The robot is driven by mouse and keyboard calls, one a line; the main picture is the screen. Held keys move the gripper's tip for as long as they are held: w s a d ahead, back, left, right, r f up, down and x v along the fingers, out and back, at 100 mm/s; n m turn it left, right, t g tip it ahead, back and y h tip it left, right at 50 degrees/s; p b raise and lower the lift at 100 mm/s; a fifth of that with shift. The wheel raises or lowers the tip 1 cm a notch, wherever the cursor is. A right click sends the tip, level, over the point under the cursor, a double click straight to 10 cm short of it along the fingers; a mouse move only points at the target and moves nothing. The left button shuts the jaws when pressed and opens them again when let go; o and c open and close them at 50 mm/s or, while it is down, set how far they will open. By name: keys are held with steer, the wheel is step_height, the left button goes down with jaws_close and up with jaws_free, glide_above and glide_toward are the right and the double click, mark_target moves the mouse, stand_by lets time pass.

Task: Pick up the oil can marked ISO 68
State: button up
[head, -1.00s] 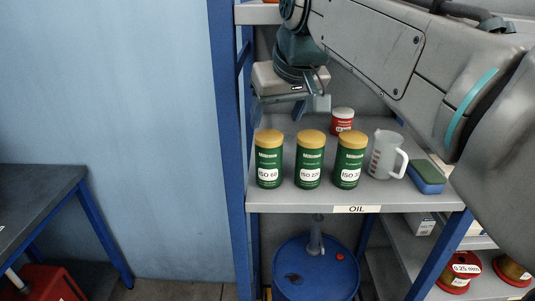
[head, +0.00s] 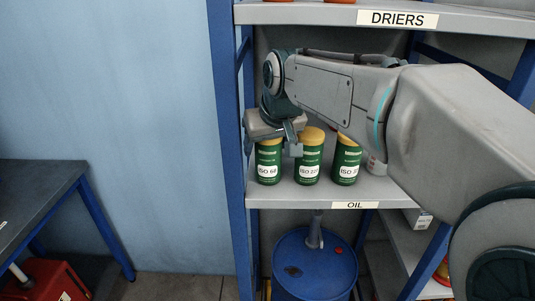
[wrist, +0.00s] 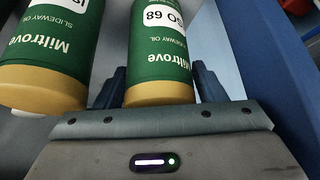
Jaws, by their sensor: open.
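The oil can marked ISO 68 (head: 268,172) stands upright at the left end of the OIL shelf. It is green with a yellow lid, mostly covered by my gripper (head: 272,146) at the top. In the wrist view the ISO 68 can (wrist: 162,62) appears upside down, its label legible. My gripper (wrist: 160,84) is open there, one finger showing on each side of the can. No closed grip shows, and whether a finger touches the can cannot be told. A similar can marked ISO 220 (head: 308,168) stands close on its right.
The shelf's blue post (head: 228,150) is close on the left. The DRIERS shelf (head: 300,14) is above. A blue drum (head: 315,270) stands below.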

steer(key=c, duration=1)
steer(key=shift+r, duration=0.1)
steer(key=shift+r, duration=0.15)
